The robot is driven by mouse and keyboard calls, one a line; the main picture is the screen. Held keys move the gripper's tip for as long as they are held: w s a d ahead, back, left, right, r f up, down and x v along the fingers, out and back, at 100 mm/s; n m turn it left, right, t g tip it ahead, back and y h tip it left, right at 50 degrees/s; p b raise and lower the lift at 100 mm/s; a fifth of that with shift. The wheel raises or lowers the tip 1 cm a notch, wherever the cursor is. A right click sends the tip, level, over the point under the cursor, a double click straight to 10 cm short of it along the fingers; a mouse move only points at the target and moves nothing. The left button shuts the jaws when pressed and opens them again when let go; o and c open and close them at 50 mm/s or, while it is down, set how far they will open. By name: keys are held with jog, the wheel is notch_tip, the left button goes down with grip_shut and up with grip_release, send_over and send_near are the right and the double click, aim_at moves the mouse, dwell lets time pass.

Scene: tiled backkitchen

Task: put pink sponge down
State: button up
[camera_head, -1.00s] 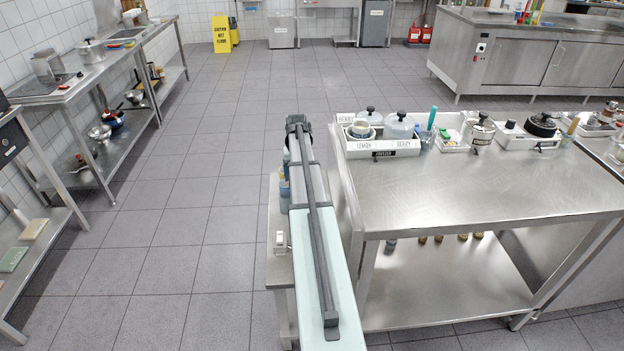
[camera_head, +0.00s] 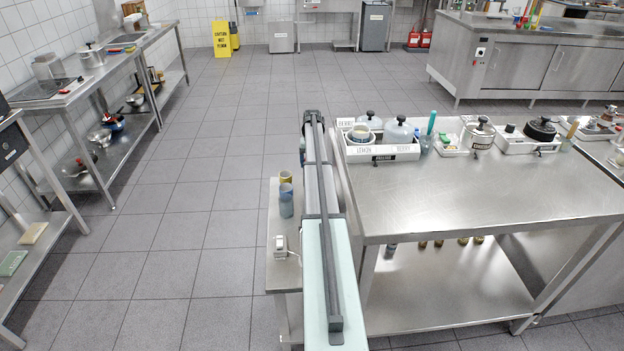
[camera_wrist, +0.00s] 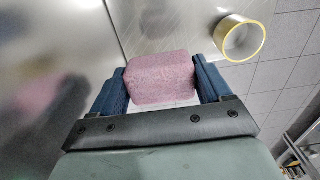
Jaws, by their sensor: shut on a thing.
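In the wrist view, the pink sponge (camera_wrist: 160,80) is a speckled block held between the two dark blue fingers of my gripper (camera_wrist: 161,68). The fingers press on its left and right sides. A grey metal surface (camera_wrist: 160,25) lies beyond the sponge. I cannot tell whether the sponge touches it. In the head view my own arm hides the gripper and the sponge.
A yellow-rimmed round container (camera_wrist: 241,38) stands close right of the sponge in the wrist view. The head view shows a low side table (camera_head: 283,205) with a blue-grey cup (camera_head: 286,200) and a small metallic object (camera_head: 281,247). A large steel table (camera_head: 470,190) stands to its right.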

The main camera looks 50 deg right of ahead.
jog(key=shift+f, duration=4)
jog(key=shift+f, duration=0.15)
jog(key=o, duration=0.9)
notch_tip(320, 180, up, 12)
jog(key=shift+r, duration=0.2)
jog(key=shift+a, duration=0.1)
